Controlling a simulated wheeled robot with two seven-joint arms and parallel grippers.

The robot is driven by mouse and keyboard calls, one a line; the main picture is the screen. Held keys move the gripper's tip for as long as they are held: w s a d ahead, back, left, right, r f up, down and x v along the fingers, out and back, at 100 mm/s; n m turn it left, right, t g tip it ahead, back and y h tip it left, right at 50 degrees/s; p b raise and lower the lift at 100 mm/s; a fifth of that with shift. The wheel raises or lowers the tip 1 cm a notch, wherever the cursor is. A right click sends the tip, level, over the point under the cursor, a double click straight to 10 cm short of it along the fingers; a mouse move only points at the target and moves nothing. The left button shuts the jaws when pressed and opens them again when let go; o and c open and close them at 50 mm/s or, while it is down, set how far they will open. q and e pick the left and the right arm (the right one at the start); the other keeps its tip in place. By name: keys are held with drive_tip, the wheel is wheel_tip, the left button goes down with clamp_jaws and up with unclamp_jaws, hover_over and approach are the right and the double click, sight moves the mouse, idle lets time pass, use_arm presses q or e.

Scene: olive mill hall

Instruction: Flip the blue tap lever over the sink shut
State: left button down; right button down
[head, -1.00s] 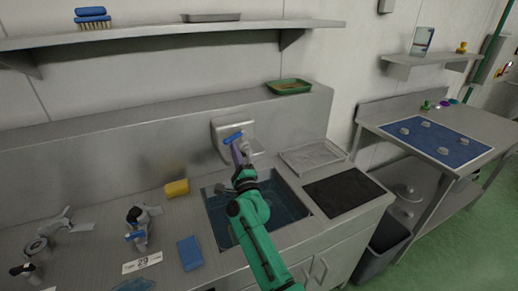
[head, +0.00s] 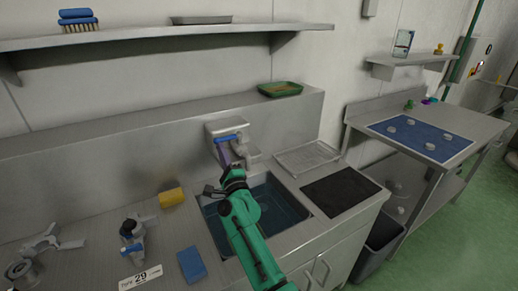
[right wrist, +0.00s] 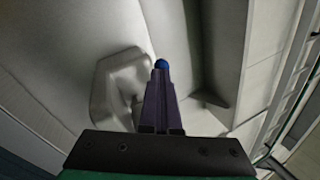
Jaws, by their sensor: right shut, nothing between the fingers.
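The blue tap lever (head: 230,138) is on the grey wall tap (head: 243,151) above the sink (head: 288,193). In the head view the lever lies roughly crosswise in front of the tap's back plate. My right gripper (head: 223,150) is shut and empty, with its purple fingers pointing up just below the lever's left part. In the right wrist view the shut fingers (right wrist: 161,85) point at the lever's blue end (right wrist: 161,64), which shows just past their tips. The fingers hide the rest of the lever there, and I cannot tell whether they touch it. My left gripper is not in view.
A yellow sponge (head: 171,197) and a blue cloth (head: 192,264) lie left of the sink. Metal fittings (head: 133,238) and a number 29 tag (head: 140,278) are further left. A black mat (head: 341,191) lies right of the sink. A green tray (head: 280,89) sits on the ledge above.

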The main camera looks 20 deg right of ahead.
drive_tip(key=shift+r, duration=0.4)
